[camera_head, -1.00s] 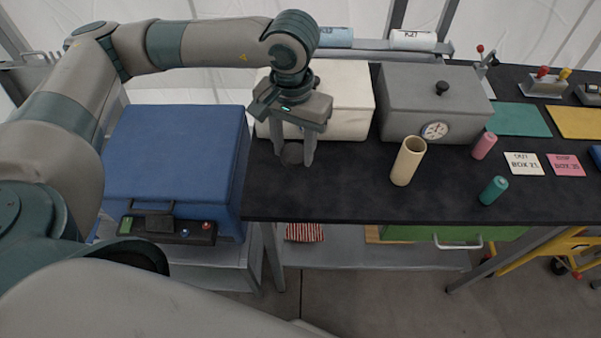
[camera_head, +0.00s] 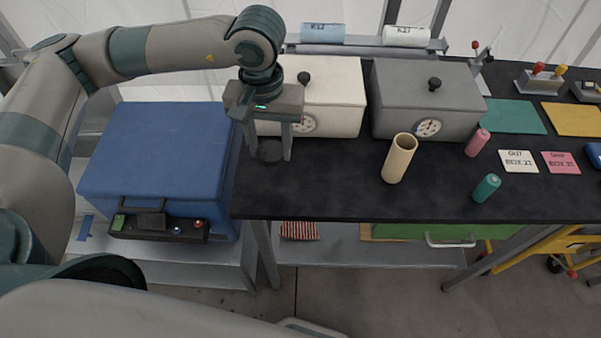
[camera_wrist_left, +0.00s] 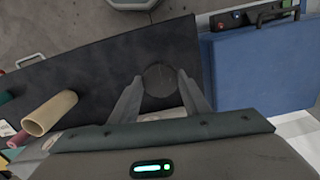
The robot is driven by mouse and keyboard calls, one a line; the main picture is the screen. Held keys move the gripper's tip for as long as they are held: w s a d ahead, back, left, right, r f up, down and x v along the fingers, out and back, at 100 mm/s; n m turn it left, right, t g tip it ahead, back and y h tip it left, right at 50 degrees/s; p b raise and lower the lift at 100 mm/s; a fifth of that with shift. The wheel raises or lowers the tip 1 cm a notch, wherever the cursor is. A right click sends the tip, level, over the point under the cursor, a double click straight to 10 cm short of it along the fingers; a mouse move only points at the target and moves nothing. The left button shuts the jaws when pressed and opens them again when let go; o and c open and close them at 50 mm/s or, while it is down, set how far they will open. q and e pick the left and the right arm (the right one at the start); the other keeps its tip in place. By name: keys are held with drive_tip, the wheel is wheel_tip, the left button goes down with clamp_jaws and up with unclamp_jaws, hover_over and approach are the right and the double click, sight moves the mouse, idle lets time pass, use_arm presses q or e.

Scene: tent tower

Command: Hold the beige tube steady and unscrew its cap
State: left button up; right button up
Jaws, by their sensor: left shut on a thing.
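The beige tube (camera_head: 399,158) stands upright on the black table (camera_head: 335,190), and its hollow, uncapped top faces up. It also shows at the left of the left wrist view (camera_wrist_left: 50,113). My left gripper (camera_head: 271,154) is well to the left of the tube, near the table's left end, pointing down. It is shut on a dark round cap (camera_head: 270,151), which shows between the fingertips in the left wrist view (camera_wrist_left: 160,79). I cannot tell whether the cap touches the table top. My right gripper is not in view.
A blue case (camera_head: 160,150) stands left of the table. A white box (camera_head: 335,95) and a grey box (camera_head: 425,100) with dials stand behind. A pink bottle (camera_head: 477,143) and a green bottle (camera_head: 486,188) stand right of the tube. Bare table lies between gripper and tube.

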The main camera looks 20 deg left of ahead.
use_arm(q)
drive_tip(key=d+n, duration=0.1)
drive_tip(key=n+b, duration=0.1)
drive_tip(key=n, duration=0.1)
drive_tip(key=shift+w+d+f, duration=0.1)
drive_tip(key=shift+w+d, duration=0.1)
drive_tip(key=shift+d, duration=0.15)
drive_tip(key=d+n+b, duration=0.3)
drive_tip(key=d+n, duration=0.4)
drive_tip(key=n, duration=1)
drive_tip(key=d+n+b, duration=0.4)
drive_tip(key=d+n, duration=0.3)
drive_tip(key=n, duration=1)
drive_tip(key=shift+d+r, duration=0.2)
drive_tip(key=shift+r, duration=0.2)
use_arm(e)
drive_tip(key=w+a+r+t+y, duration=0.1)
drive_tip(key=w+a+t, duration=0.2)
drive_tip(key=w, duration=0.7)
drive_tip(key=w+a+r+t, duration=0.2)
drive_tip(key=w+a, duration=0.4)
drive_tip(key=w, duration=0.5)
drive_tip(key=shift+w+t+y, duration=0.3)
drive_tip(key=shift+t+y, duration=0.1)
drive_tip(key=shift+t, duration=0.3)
